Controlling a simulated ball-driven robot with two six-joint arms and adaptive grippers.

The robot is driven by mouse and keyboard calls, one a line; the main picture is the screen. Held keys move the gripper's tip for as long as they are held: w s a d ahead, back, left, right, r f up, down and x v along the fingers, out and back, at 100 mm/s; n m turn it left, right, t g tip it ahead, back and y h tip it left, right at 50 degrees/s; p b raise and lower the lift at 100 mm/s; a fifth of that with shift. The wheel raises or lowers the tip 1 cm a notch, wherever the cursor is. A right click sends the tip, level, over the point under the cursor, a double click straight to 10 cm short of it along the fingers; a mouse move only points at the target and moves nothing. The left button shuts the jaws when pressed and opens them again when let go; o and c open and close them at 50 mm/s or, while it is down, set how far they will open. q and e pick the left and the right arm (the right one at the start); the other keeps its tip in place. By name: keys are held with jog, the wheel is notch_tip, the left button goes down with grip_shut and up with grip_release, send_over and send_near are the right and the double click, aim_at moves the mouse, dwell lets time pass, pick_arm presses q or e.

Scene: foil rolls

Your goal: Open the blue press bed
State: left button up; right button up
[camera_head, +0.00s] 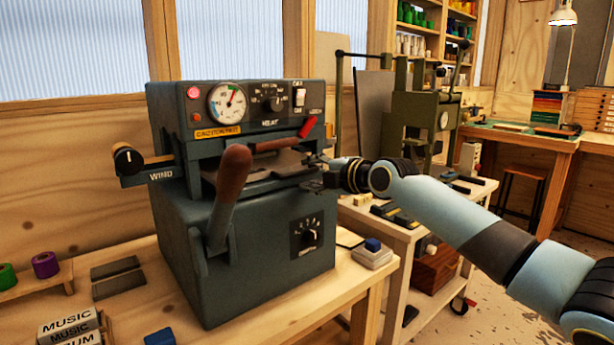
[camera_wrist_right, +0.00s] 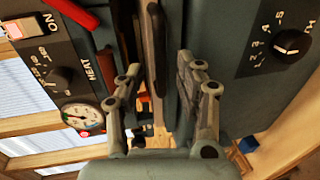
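The blue-grey press (camera_head: 262,255) stands on a wooden bench at the left of the head view. Its bed (camera_head: 258,183) is a plate in the slot between the upper panel and the lower body; a brown-gripped lever (camera_head: 232,178) rises in front of it. My right gripper (camera_head: 316,173) is at the press's right side, level with the slot. In the right wrist view its fingers (camera_wrist_right: 160,78) are spread apart, one on each side of a dark upright-looking edge (camera_wrist_right: 157,50). I cannot tell whether they touch it. My left gripper is not in view.
A red lever tip (camera_head: 308,127) sticks out at the panel's right. A winding crank (camera_head: 127,158) sticks out at the left. A small block with a blue top (camera_head: 373,246) sits right of the press. Colored rolls (camera_head: 45,264) and boxes labelled MUSIC (camera_head: 66,322) lie left.

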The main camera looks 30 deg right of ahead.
jog(key=shift+x, duration=1.1)
grip_shut()
